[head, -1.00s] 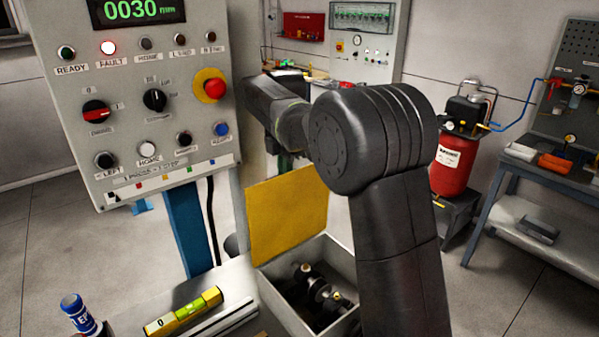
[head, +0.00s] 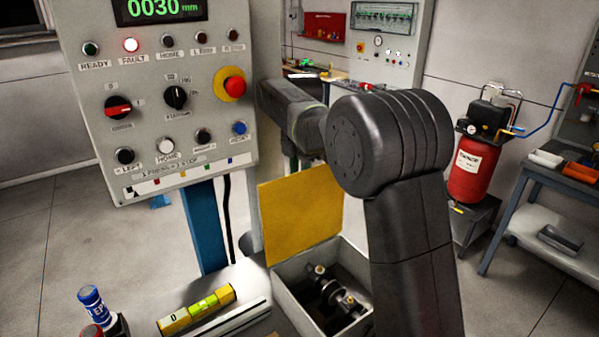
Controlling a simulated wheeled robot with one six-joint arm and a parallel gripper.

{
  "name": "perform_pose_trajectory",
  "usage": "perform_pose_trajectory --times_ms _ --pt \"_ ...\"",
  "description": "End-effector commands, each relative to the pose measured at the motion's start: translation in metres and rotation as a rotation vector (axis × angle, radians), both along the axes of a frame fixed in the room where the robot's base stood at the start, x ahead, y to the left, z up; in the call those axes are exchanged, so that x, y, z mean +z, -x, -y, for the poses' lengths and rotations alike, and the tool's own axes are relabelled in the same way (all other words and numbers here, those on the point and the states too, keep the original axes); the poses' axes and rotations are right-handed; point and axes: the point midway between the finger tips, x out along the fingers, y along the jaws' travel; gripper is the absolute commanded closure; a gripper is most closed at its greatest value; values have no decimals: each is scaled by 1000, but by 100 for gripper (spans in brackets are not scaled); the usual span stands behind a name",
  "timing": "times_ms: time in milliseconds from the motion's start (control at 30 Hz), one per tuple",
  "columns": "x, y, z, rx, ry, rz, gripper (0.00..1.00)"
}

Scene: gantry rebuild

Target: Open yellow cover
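The yellow cover (head: 300,215) stands upright at the back edge of an open grey box (head: 281,292), to the left of my arm. Inside the box lies a dark metal part with shiny round pieces (head: 336,291). My arm rises on the right side of the picture and bends away to the left above and behind the cover. My gripper is not visible; the arm's far end is hidden behind the control panel's right edge and the cover. I cannot tell whether it touches the cover.
A control panel (head: 150,90) with a lit red fault lamp stands at left. A red compressor tank (head: 474,168) and a grey workbench (head: 548,181) are at right.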

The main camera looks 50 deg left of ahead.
Motion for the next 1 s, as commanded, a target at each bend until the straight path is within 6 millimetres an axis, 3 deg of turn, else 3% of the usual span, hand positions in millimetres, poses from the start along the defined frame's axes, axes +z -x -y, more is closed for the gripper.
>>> perform_pose_trajectory --times_ms 267,700,1000 --pt "20 -1 0 0 -7 3 67" --pt "114 0 6 0 -4 1 67" --pt "137 1 8 0 -1 0 67"
